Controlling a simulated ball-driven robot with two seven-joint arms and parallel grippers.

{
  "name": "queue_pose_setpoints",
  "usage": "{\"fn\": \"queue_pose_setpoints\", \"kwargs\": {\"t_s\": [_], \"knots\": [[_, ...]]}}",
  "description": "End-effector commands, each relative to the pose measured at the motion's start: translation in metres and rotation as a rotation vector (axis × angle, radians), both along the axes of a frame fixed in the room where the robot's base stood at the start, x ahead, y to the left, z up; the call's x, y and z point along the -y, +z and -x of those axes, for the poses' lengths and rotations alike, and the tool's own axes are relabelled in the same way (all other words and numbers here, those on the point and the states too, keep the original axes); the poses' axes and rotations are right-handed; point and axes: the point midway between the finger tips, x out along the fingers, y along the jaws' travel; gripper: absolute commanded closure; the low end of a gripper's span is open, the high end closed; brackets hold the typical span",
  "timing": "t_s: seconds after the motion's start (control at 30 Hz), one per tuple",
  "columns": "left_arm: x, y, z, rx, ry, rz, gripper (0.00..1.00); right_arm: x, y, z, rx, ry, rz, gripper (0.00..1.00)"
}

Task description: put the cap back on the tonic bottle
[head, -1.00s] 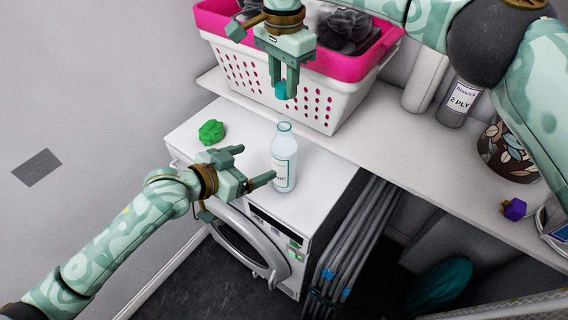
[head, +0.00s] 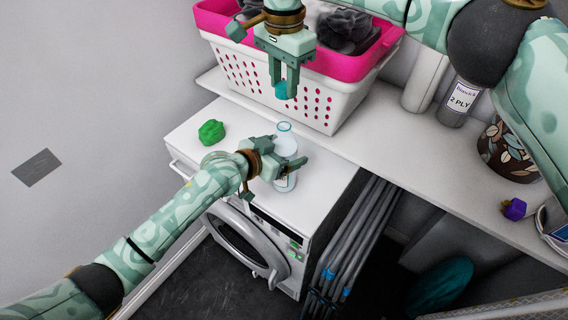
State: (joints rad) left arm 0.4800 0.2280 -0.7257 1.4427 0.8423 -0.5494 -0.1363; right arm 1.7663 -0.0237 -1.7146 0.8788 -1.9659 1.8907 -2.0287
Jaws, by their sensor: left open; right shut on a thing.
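The tonic bottle (head: 285,144) stands upright and uncapped on top of the white dryer (head: 330,182). It is clear with a pale label, which my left gripper now mostly covers. My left gripper (head: 282,153) is open, with its fingers at the bottle's upper body; they seem to lie on either side of it, but I cannot tell whether they touch it. My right gripper (head: 285,82) points down, shut on the small teal cap (head: 283,91). In the picture the cap is above the bottle's open mouth, apart from it.
A green lump (head: 211,132) lies on the dryer at the left. A pink-rimmed white basket (head: 330,100) with dark cloth stands behind the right gripper. A white shelf (head: 425,150) runs right, bearing a 2 PLY bottle (head: 459,103), a leaf-patterned pot (head: 503,150) and a purple item (head: 514,209).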

Motion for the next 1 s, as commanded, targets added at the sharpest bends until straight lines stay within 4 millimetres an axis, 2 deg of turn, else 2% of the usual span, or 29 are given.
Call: {"fn": "queue_pose_setpoints", "kwargs": {"t_s": [0.1, 0.33, 0.47, 0.73, 1.0], "knots": [[0.000, 0.000, 0.000, 0.000, 0.000, 0.000, 0.17, 0.000, 0.000, 0.000, 0.000, 0.000, 0.000, 0.90], [0.000, 0.000, 0.000, -0.001, 0.000, -0.001, 0.81, 0.000, 0.000, 0.000, 0.000, 0.000, 0.000, 0.90], [0.000, 0.000, 0.000, -0.001, 0.000, 0.000, 0.81, 0.000, -0.007, 0.000, -0.001, 0.001, 0.001, 0.90], [0.000, 0.000, 0.000, -0.001, 0.000, 0.000, 0.81, -0.001, -0.044, 0.000, -0.002, -0.001, 0.003, 0.90], [-0.001, -0.001, 0.000, -0.002, 0.000, -0.001, 0.81, -0.001, -0.050, 0.000, 0.000, 0.000, 0.003, 0.90]]}}
